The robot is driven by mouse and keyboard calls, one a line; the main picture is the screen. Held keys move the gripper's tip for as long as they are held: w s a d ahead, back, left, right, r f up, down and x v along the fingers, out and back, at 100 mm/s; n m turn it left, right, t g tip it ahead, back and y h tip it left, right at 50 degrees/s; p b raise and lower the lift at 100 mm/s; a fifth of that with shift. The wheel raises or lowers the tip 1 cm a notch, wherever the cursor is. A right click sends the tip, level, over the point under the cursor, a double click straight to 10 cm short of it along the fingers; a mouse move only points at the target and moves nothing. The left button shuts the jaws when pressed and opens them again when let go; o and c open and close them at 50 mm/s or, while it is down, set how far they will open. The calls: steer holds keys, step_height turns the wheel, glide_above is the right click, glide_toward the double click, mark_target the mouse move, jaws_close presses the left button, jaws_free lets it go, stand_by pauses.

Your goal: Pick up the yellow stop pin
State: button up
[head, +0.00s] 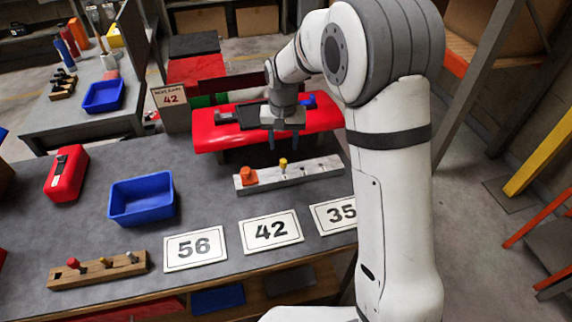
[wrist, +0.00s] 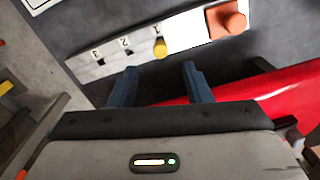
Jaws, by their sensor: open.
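The yellow stop pin (head: 283,163) stands upright in a pale grey bar (head: 318,169) on the dark table. In the wrist view the yellow pin (wrist: 160,48) sits at the place marked 1, beside a white section and an orange block (wrist: 227,20). Places 2 and 3 show as dark holes. My gripper (head: 284,138) is open and empty, behind the bar and near the red kart nose. In the wrist view its two fingers (wrist: 158,82) point toward the bar, with the yellow pin ahead of them, between their lines and apart from them.
A red kart nose (head: 225,133) lies right behind the bar. A blue bin (head: 142,199), a red box (head: 62,187) and a wooden block with several pins (head: 85,275) stand left. Number cards 56 (head: 195,262), 42 (head: 256,246) and 35 (head: 322,221) lie in front.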

mark_target(283, 160)
step_height(283, 160, down, 8)
steer(key=shift+w+f+p, duration=0.1)
steer(key=shift+p, duration=0.6)
steer(key=shift+c, duration=0.2)
jaws_close()
